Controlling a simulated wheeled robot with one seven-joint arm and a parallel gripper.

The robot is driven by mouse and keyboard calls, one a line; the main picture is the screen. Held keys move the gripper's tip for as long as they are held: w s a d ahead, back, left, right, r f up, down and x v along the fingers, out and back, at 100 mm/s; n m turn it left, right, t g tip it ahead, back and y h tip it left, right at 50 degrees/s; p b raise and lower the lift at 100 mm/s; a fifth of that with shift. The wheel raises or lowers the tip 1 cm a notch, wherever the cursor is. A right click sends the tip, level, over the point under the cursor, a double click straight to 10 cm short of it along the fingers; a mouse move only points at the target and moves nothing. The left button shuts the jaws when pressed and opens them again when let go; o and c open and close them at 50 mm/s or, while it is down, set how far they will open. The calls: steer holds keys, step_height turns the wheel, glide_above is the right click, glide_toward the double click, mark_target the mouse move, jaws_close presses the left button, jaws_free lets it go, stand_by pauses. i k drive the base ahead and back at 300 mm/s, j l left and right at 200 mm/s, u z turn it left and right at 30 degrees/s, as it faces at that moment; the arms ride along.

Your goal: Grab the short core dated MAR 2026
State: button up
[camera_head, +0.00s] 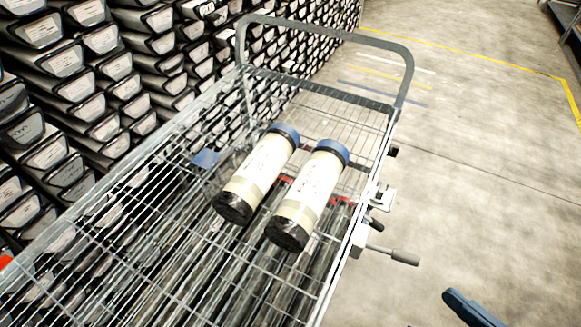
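Two short cores lie side by side in the wire cart. Both are cream tubes with a blue cap at the far end and a black end nearest me. The left short core (261,172) and the right short core (312,191) carry handwriting too small to read, so I cannot tell which is dated MAR 2026. They lie tilted toward the upper right. A dark blue finger-like piece (468,308), which may be part of my gripper, enters at the bottom right edge. It is well apart from both cores. Nothing is seen held, and the rest is outside the picture.
The wire cart (130,203) has a grey push handle (327,30) at its far end and levers (391,254) on its right side. Long dark tubes lie beneath the cores. Racks of labelled core boxes (85,87) line the left. The concrete floor at right is clear.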

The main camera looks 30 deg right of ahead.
mark_target(237, 202)
steer(key=i+j, duration=0.15)
steer(key=k+u, duration=0.3)
steer(key=k, duration=0.3)
steer(key=k+u, duration=0.25)
steer(key=k, duration=0.35)
steer(key=k+j+u, duration=0.3)
steer(key=k, duration=0.25)
steer(key=i+l, duration=0.1)
steer(key=i, duration=1.35)
